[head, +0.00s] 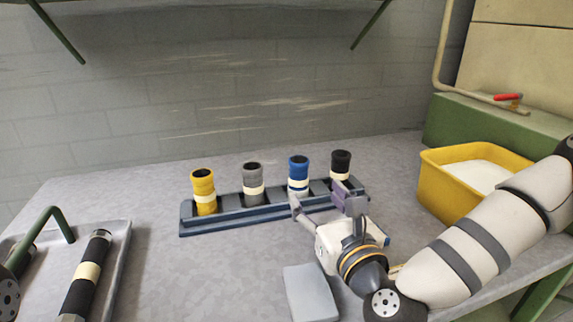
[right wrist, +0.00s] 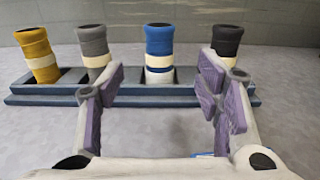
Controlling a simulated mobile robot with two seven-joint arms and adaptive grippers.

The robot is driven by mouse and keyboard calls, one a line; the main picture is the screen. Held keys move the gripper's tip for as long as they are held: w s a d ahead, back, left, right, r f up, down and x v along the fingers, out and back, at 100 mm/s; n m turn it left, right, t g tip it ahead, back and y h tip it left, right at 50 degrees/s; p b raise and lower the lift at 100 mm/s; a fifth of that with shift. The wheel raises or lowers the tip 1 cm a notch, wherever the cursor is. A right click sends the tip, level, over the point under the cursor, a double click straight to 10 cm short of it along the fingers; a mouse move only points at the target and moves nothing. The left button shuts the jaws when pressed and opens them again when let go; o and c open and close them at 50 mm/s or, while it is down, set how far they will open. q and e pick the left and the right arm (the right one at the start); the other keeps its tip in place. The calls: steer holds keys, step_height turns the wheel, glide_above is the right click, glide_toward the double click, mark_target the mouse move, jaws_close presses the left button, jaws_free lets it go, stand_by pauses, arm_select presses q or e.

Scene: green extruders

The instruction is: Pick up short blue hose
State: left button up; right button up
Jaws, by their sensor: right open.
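The short blue hose (head: 298,168) stands upright in a slot of the dark blue rack (head: 240,222), with a cream band near its base. In the right wrist view the blue hose (right wrist: 159,42) stands ahead, roughly midway between the fingers. My right gripper (head: 323,204) is open and empty in front of the rack, with its purple finger pads spread. In the right wrist view the gripper (right wrist: 160,92) appears apart from the hose. My left gripper is not in view.
Yellow (head: 203,185), grey (head: 252,175) and black (head: 341,162) short hoses stand in the same rack. A tray (head: 122,255) at left holds a long black hose (head: 83,280). A grey block (head: 310,293) lies in front; a yellow bin (head: 437,186) stands right.

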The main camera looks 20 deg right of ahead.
mark_target(302, 174)
steer(key=w, duration=1)
steer(key=shift+w+a+r, duration=0.25)
jaws_close()
steer(key=shift+r, duration=0.15)
